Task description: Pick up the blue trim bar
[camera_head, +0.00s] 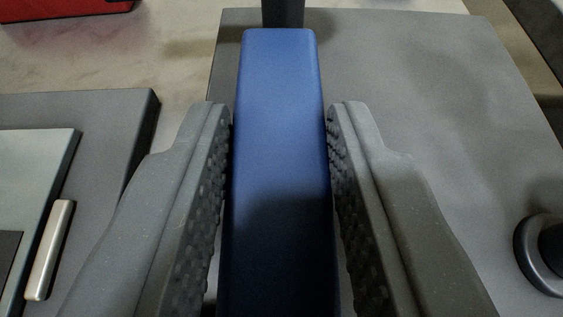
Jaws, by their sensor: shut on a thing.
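The blue trim bar (278,120) runs lengthwise up the middle of the view, between the two fingers. My gripper (280,125) is shut on it, with a grey studded finger pad against each long side. The bar's far end reaches past the fingertips. Its near end runs out of the bottom of the view. I cannot tell how far the bar is above the grey surface behind it.
A grey panel (420,80) lies behind and to the right, with a dark round fitting (540,250) at the right edge. A dark post (283,12) stands beyond the bar. At left are a grey slab (125,125) and a pale handle (49,250). A red object (60,10) is at upper left.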

